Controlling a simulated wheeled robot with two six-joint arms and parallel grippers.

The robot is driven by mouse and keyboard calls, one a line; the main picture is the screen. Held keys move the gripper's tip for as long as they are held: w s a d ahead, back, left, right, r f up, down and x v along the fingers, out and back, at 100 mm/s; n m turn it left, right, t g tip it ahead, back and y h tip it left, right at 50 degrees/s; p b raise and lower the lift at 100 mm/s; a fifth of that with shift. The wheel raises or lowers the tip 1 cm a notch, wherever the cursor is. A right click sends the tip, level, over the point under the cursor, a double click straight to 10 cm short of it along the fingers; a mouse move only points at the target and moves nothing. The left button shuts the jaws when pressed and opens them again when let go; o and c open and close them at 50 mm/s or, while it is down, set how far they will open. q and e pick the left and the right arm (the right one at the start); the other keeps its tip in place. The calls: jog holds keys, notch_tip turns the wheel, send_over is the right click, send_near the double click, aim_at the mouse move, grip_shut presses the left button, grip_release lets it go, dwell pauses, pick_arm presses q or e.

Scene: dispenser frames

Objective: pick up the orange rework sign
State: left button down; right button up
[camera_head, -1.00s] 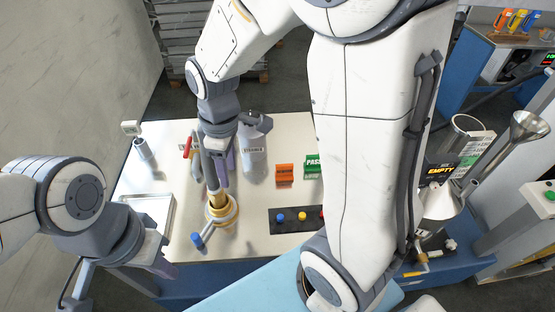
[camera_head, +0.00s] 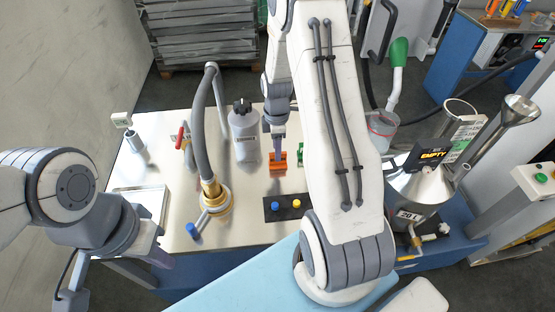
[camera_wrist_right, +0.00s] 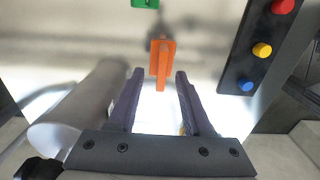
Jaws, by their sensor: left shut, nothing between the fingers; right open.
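The orange rework sign (camera_head: 277,162) stands on the table behind the black button panel, to the right of the grey bottle. In the right wrist view the orange sign (camera_wrist_right: 162,62) lies just beyond the fingertips, roughly centred between them. My right gripper (camera_wrist_right: 157,78) is open and empty, pointing at the sign. In the head view my right gripper (camera_head: 279,150) is right above and behind the sign, its fingers partly overlapping it. My left gripper (camera_head: 165,255) is shut and empty at the table's front left, far from the sign.
A green sign (camera_head: 301,155) stands right of the orange one, partly hidden by my arm. A grey bottle (camera_head: 244,135) stands close on the left. The button panel (camera_head: 284,208) lies in front. A hose on a brass fitting (camera_head: 212,192) rises further left. A tray (camera_head: 140,199) lies at left.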

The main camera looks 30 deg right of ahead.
jog(key=shift+s+f+p, duration=0.2)
jog(key=shift+f+p, duration=0.2)
jog(key=shift+f, duration=1.55)
grip_shut()
